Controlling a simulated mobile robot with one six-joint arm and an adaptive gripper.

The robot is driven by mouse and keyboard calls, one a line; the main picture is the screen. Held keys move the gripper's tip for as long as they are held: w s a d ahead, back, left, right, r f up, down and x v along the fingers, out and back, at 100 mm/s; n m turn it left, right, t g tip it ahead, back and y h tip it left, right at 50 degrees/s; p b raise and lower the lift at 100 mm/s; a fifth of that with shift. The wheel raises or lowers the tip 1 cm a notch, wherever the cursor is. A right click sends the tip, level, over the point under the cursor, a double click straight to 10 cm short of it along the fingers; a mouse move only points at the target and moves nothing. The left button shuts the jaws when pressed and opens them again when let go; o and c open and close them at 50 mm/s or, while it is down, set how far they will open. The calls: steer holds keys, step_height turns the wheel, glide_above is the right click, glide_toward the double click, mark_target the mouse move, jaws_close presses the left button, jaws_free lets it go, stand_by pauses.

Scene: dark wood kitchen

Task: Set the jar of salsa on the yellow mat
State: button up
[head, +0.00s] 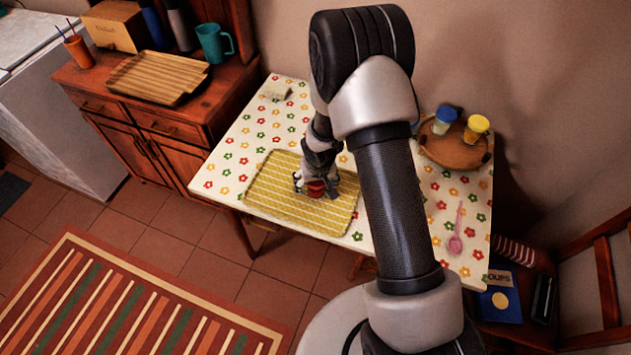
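The jar of salsa (316,189), small and red, is at the yellow mat (270,192), right of the mat's middle. The mat is striped and lies flat on the flowered table. My gripper (317,187) points down over the jar, with a finger on each side of it. I cannot tell whether the fingers press on the jar or stand slightly apart from it. The jar's base looks at or very near the mat. Its upper part is partly hidden by my gripper.
A round wooden tray (440,151) with a blue-lidded and a yellow-lidded jar stands at the table's right. A pink spoon (456,232) lies nearer, and a pale block (277,91) sits at the back left. The mat's left part is bare.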

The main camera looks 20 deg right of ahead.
steer(key=p+v, duration=0.6)
steer(key=v, duration=0.6)
steer(key=s+d+r+t, duration=0.1)
steer(key=s+r, duration=0.2)
steer(key=r, duration=0.7)
steer(key=s+r, duration=0.3)
steer(key=r, duration=0.7)
steer(key=s+r, duration=0.5)
steer(key=s, duration=0.4)
steer(key=s+a+r, duration=0.1)
steer(key=s+r, duration=0.5)
steer(key=s, duration=0.4)
steer(key=shift+a+n+t, duration=0.2)
steer(key=shift+n+t, duration=0.1)
steer(key=shift+s, duration=0.1)
steer(key=shift+f, duration=0.15)
